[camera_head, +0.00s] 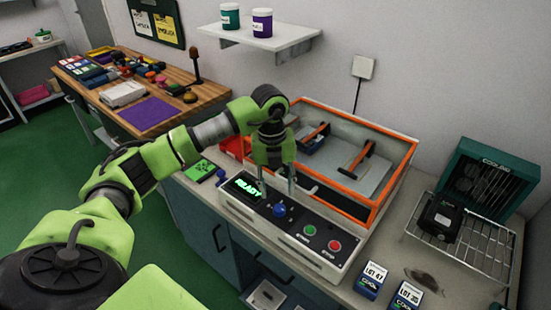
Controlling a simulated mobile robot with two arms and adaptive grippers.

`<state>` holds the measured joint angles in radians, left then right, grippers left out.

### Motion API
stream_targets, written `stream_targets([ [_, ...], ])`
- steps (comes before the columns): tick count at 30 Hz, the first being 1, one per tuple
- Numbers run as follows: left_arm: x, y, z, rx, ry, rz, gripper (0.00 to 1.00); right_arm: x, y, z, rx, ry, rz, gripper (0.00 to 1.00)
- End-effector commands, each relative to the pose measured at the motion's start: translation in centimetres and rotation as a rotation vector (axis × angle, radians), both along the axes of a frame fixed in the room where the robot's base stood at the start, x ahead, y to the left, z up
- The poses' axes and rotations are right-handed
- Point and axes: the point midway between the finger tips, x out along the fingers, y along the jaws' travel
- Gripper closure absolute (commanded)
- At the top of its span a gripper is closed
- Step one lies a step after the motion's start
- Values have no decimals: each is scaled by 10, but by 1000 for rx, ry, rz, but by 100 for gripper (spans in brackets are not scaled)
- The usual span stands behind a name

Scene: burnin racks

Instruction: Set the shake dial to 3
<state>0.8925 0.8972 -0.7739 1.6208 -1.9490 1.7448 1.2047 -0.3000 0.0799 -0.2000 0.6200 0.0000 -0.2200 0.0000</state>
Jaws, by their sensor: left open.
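A blue dial (279,210) sits on the dark control panel (308,224) at the front of the orange-rimmed machine. A lit green READY display (243,188) is to its left. A green button (310,230) and a red button (335,245) are to its right. My left gripper (277,193) points down over the panel, close to the dial, with its fingers apart and nothing between them. I cannot tell whether a finger touches the dial. The dial's number marks are too small to read. My right gripper is out of view.
The orange-rimmed box (396,181) stands behind the panel, with clamps inside. A wire rack (480,247) and teal fan unit (488,172) are at the right. Small labelled boxes (371,280) stand on the front counter. A wall shelf (272,42) with two jars hangs above.

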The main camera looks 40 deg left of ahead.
Motion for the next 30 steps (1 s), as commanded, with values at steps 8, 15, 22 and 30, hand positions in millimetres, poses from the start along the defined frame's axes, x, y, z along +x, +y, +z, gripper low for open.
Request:
stream_targets([
  [8,-2,3,50,0,0,-1,58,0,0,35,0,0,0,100],
  [15,-3,3,61,0,1,-1,58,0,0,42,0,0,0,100],
  [22,-3,3,60,-1,1,-1,58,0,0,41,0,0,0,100],
  [30,-3,3,60,-1,1,-1,58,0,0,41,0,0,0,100],
])
